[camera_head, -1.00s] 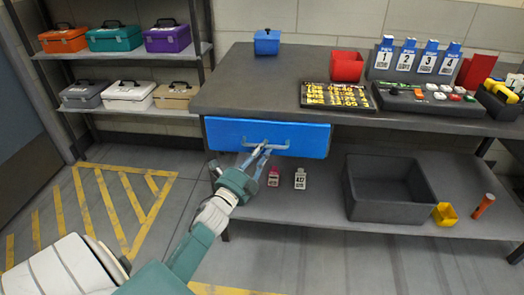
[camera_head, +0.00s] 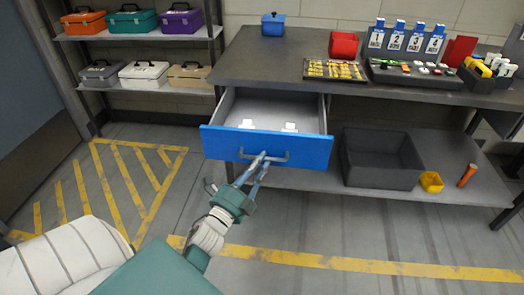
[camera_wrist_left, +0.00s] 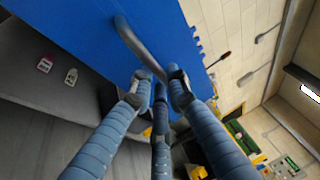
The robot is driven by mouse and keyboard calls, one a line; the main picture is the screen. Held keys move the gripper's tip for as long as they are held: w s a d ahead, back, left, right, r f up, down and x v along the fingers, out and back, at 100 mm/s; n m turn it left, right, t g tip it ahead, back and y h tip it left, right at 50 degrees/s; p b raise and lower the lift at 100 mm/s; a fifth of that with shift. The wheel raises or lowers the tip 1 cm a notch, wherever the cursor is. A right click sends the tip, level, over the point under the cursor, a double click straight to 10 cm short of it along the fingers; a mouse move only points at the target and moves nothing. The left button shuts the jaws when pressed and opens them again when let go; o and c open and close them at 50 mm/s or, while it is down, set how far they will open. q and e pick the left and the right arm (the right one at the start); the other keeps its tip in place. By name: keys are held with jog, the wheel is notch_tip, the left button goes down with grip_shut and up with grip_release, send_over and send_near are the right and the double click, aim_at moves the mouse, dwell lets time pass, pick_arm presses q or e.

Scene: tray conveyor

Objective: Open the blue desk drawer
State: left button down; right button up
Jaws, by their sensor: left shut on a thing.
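The blue desk drawer (camera_head: 222,141) is pulled out from under the grey desk, and its pale inside shows in the head view. Two small white items (camera_head: 290,127) lie in it. My left gripper (camera_head: 259,162) is shut on the grey bar handle (camera_head: 281,157) of the drawer front. In the left wrist view the handle (camera_wrist_left: 132,40) runs in between the fingers (camera_wrist_left: 160,80), and the blue front (camera_wrist_left: 70,25) fills the upper left. My right gripper is not in view.
The desk top (camera_head: 260,68) carries a blue box (camera_head: 273,25), a red bin (camera_head: 343,45), a tray of yellow pieces (camera_head: 335,71) and numbered holders. Toolboxes stand on the left rack. Floor before the drawer is clear.

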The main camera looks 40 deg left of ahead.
pick_arm(q)
jog(key=shift+s+d, duration=0.45)
jog(key=shift+s, duration=0.3)
jog(key=shift+s+d, duration=0.4)
jog(key=shift+s, duration=0.3)
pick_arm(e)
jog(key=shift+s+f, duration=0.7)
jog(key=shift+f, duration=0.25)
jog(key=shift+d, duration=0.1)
pick_arm(q)
jog(key=c, duration=1.7)
grip_release()
jog(key=shift+o, duration=0.2)
jog(key=v, duration=1.2)
jog(key=shift+f, duration=0.15)
